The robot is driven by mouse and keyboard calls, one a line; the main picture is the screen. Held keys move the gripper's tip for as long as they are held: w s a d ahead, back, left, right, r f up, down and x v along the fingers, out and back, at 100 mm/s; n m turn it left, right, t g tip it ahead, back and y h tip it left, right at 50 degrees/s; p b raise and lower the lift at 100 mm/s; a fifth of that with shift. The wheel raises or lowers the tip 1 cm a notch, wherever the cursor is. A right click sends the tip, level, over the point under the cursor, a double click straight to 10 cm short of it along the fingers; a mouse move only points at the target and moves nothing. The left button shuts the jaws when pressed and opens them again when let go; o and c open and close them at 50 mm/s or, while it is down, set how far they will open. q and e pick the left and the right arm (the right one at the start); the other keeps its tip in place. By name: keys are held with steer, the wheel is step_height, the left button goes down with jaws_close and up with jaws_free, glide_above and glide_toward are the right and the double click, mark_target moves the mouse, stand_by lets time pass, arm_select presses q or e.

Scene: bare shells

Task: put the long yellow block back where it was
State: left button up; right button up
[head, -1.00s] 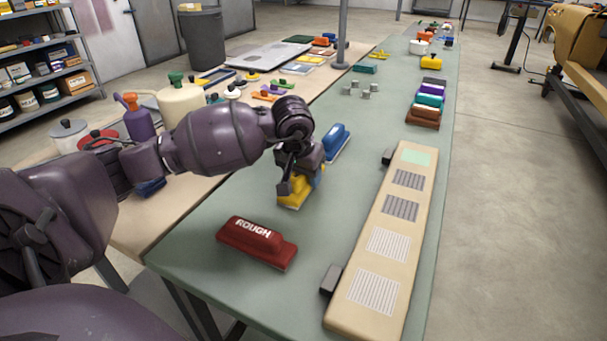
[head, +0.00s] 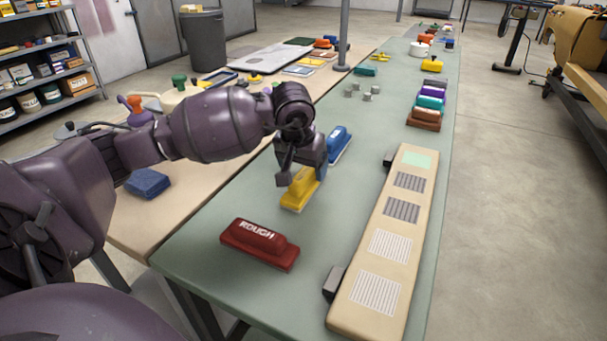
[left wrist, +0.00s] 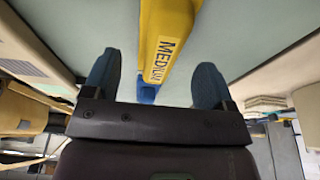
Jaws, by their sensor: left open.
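The long yellow block (head: 299,194), marked MEDIUM, rests on the green table between a red block and a blue one. My left gripper (head: 303,174) is just above it and covers part of its far end. In the left wrist view the two fingers (left wrist: 155,85) are wide apart. The yellow block (left wrist: 165,35) shows beyond and between them, with nothing gripped. My right gripper is in neither view.
The red ROUGH block (head: 260,243) lies nearer and the blue block (head: 339,144) farther. A long beige board (head: 391,240) with patches lies along the right side. Small grey pieces (head: 363,92) and another yellow block (head: 432,65) are farther back.

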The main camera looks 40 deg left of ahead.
mark_target(299, 179)
arm_select(q)
steer(key=p+v, duration=0.1)
steer(key=v, duration=0.7)
steer(key=shift+r, duration=0.1)
